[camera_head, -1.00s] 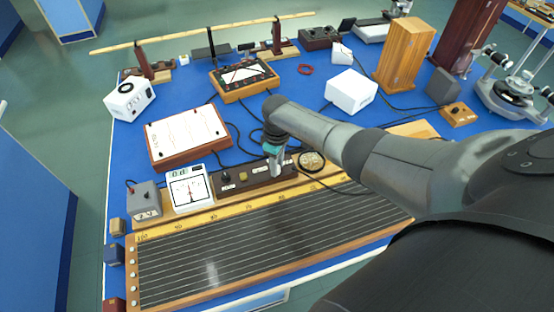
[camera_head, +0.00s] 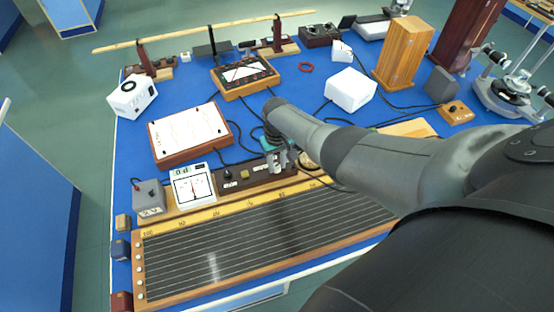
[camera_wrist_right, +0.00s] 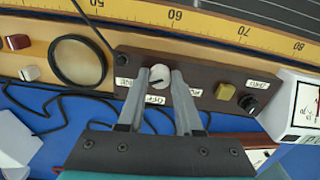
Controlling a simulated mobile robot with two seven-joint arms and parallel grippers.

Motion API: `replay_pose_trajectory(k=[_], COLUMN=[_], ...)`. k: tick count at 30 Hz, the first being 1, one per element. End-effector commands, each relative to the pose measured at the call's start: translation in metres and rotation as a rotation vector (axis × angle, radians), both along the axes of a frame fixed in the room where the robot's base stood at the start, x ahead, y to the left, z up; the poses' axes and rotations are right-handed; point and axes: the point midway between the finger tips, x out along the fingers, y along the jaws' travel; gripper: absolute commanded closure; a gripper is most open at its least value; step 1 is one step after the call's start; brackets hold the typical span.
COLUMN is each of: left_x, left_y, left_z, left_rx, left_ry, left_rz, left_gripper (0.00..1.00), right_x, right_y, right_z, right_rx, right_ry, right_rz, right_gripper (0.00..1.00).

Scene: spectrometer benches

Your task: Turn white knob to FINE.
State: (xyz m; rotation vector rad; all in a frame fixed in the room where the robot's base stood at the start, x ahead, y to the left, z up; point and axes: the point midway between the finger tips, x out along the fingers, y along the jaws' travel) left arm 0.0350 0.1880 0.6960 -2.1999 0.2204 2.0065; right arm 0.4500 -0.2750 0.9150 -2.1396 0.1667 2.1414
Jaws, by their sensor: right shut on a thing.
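The white knob (camera_wrist_right: 159,75) sits on a dark brown panel (camera_wrist_right: 228,78) in the right wrist view. A short dark mark shows on its near side. White labels surround it: one by the left finger, one below (camera_wrist_right: 156,99), and one by the right finger (camera_wrist_right: 195,91); their small print is hard to read. My right gripper (camera_wrist_right: 159,77) is shut on the knob, one finger on each side. In the head view the right gripper (camera_head: 279,158) is over the right part of the panel (camera_head: 240,182) and hides the knob. My left gripper is not in view.
A ruled wooden board (camera_head: 230,245) lies in front. A dark ring (camera_wrist_right: 78,62) and cables are near the gripper.

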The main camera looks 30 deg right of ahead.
Motion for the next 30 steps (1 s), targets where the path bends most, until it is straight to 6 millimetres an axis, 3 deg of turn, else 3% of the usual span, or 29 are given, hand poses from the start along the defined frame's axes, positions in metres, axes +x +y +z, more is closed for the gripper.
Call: replay_pose_trajectory(k=[15, 16, 24, 30], left_x=[0.0, -0.0001, -0.0001, -0.0001], left_y=[0.0001, 0.0, 0.0, 0.0], left_z=[0.0007, 0.0007, 0.0007, 0.0007], left_rx=[0.0, 0.0, 0.0, 0.0], left_ry=[0.0, 0.0, 0.0, 0.0], left_rz=[0.0, 0.0, -0.001, -0.001], left_gripper=[0.38, 0.38, 0.38, 0.38], right_x=[0.0003, 0.0003, 0.0004, 0.0004], right_y=[0.0, -0.0001, -0.0002, -0.0002], right_z=[0.0004, 0.0004, 0.0004, 0.0003], right_rx=[0.0, 0.0, 0.0, 0.0], right_ry=[0.0, 0.0, -0.001, -0.001], right_rz=[-0.024, -0.023, -0.022, -0.021], right_gripper=[1.0, 0.65, 0.36, 0.36])
